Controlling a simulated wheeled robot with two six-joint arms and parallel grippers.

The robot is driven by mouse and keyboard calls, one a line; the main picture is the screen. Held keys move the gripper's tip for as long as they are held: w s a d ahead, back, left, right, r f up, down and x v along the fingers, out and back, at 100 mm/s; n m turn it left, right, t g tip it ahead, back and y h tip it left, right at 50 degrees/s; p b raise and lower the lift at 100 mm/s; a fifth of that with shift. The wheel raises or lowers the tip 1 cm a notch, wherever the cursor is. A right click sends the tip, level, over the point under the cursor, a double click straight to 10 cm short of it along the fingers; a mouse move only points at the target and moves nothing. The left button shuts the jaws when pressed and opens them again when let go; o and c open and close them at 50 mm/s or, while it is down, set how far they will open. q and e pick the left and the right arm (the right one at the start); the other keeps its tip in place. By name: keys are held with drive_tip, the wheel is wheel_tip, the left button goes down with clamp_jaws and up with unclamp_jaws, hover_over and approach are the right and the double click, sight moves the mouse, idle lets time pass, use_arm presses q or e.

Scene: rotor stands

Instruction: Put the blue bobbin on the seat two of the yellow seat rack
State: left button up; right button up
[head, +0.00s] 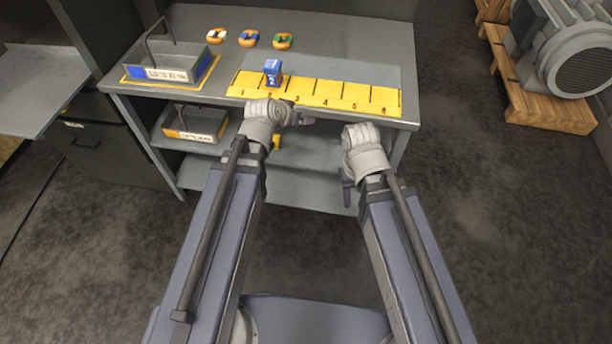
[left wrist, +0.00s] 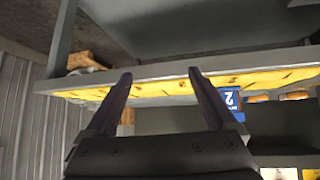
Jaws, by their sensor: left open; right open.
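The yellow seat rack (head: 340,98) is a long strip along the front of the bench top, numbered along its length. A blue block-like piece (head: 273,72), which looks like the blue bobbin, stands upright at seat two and bears a white 2. It also shows in the left wrist view (left wrist: 230,100), right of the fingers. My left gripper (head: 304,120) is in front of the bench edge below the rack, mostly hidden by its wrist. Its fingers are open and empty in the left wrist view (left wrist: 160,76). My right gripper (head: 347,192) is open, low before the bench, apart from everything.
Three orange rings, with white (head: 216,36), blue (head: 248,38) and green (head: 283,41) parts, lie at the back of the bench. A handled grey tray (head: 160,88) stands at the left. A lower tray (head: 190,137) is on the shelf below. The bench's right rear is clear.

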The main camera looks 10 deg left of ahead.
use_arm(q)
drive_tip(key=s+d+f+g+y, duration=0.2)
drive_tip(key=s+d+f+g, duration=0.1)
drive_tip(key=s, duration=0.7)
drive_tip(key=s+d+f+m+g+y, duration=0.1)
drive_tip(key=s+d+f+g, duration=0.2)
drive_tip(key=s+g, duration=0.3)
drive_tip(key=s, duration=0.4)
drive_tip(key=shift+d+f+y, duration=0.2)
drive_tip(key=shift+d+y, duration=0.2)
drive_tip(key=shift+w, duration=0.1)
